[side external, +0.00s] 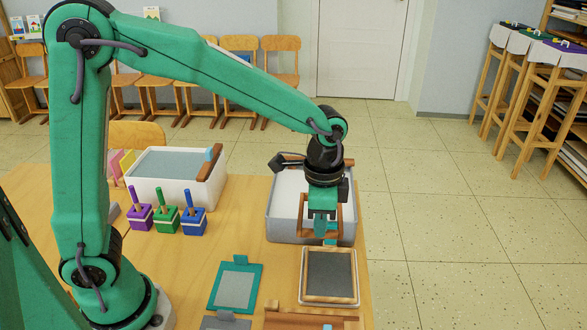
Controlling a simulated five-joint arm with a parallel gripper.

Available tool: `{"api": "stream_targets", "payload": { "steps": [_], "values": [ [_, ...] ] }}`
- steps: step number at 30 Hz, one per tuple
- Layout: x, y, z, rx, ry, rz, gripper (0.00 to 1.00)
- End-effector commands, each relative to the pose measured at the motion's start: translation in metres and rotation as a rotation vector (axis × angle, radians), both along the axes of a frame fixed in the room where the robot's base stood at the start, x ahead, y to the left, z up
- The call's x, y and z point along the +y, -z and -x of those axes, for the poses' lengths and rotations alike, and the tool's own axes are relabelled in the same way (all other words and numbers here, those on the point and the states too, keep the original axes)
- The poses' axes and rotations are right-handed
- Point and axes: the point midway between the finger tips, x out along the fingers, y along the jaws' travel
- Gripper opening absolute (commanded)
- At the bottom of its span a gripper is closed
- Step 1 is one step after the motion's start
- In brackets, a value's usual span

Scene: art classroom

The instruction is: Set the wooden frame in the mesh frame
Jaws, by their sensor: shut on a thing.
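My gripper (327,238) points down over the front of a grey-white tub. It is shut on the wooden frame (301,229), whose brown bars show on both sides of the fingers. The frame is held up and appears steeply tilted; the gripper hides its middle. The mesh frame (330,276), a light wooden border around dark grey mesh, lies flat on the table just in front of and below the gripper. The held frame is apart from the mesh, as far as this view shows.
The grey-white tub (275,231) stands behind the mesh frame. A teal-framed screen (236,286) lies left of it, a wooden tray (295,319) in front. Purple, green and blue blocks with handles (167,217) and a white tub (165,193) stand left. The table's right edge is close.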

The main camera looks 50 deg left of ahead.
Motion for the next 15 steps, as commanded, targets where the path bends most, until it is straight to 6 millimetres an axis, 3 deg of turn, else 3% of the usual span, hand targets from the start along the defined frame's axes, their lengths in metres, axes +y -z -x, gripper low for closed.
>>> {"api": "stream_targets", "payload": {
  "steps": [6,15],
  "values": [
    [-0.043,0.009,0.015,0.001,0.005,0.0,0.0],
    [-0.064,0.013,0.024,0.0,0.0,0.0,0.0]
  ]
}}
